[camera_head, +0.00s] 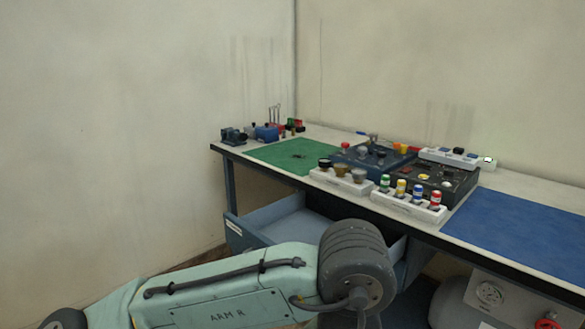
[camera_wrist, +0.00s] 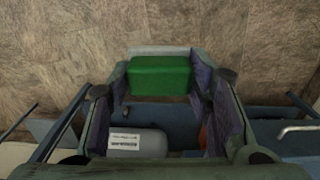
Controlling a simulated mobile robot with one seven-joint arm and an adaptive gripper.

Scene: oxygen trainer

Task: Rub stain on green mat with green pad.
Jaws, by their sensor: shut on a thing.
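The green mat (camera_head: 272,152) lies on the far left part of the workbench in the head view. A small dark mark, likely the stain (camera_head: 298,156), shows on it. The green pad (camera_wrist: 160,76) is a block in the wrist view, held between the two fingers. My gripper (camera_wrist: 160,80) is shut on the pad, with a brownish floor behind it. In the head view my arm crosses the lower middle, and my gripper and the pad are hidden. The pad is not over the mat.
Open drawer (camera_head: 262,222) juts from the bench front. Pots in a white holder (camera_head: 342,181) and bottles in another (camera_head: 408,205) stand right of the mat. Control boxes (camera_head: 372,158) stand behind; blue tools (camera_head: 265,133) at the back left. A blue mat (camera_head: 520,232) lies clear at right.

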